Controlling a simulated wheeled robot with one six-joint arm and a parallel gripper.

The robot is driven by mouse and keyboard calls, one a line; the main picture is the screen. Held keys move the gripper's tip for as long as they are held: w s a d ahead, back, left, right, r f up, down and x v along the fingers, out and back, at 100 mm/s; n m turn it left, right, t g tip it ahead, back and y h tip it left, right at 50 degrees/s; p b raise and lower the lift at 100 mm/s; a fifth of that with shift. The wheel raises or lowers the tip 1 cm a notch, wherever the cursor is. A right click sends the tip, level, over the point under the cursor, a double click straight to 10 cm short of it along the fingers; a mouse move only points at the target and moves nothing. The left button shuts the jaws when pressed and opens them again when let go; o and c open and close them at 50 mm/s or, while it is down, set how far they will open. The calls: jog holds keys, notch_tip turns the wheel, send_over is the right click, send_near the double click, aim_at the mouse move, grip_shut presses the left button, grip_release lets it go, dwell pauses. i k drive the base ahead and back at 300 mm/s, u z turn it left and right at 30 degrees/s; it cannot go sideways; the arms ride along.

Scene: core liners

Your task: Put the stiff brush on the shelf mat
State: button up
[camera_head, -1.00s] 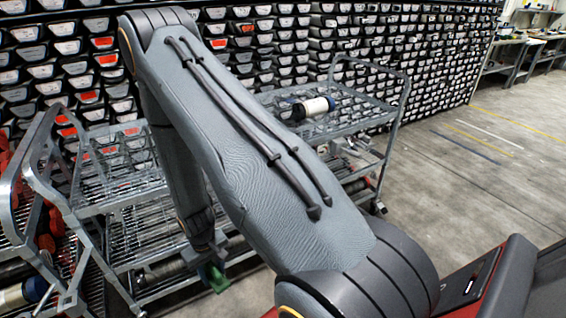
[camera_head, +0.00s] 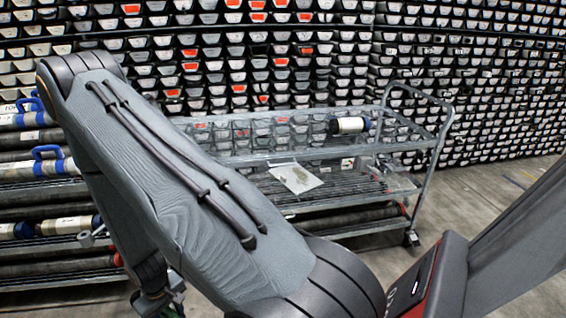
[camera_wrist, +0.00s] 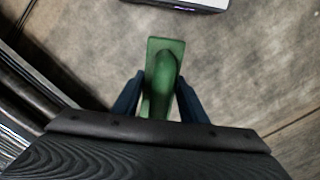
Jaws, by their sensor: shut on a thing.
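The green brush (camera_wrist: 164,75) is between the two dark blue fingers of my gripper (camera_wrist: 162,92) in the wrist view. My gripper is shut on it, and its flat green top faces the camera. Its bristles are hidden. Bare grey floor shows beyond it. I cannot make out a shelf mat for certain in either view.
A grey wire-shelf cart (camera_head: 436,150) stands ahead, with a white-and-dark cylinder (camera_head: 348,125) on top and a clear bag (camera_head: 296,178) lower down. Racks with blue-handled tubes (camera_head: 48,153) stand at left. Core trays fill the back wall. Floor is clear at right.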

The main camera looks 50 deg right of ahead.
aim_at(297, 182)
jog(key=u, duration=0.55)
jog(key=k, duration=0.6)
jog(key=u, duration=1.4)
jog(key=k, duration=1.4)
jog(key=u, duration=1.45)
jog(key=k, duration=1.2)
jog(key=u, duration=1)
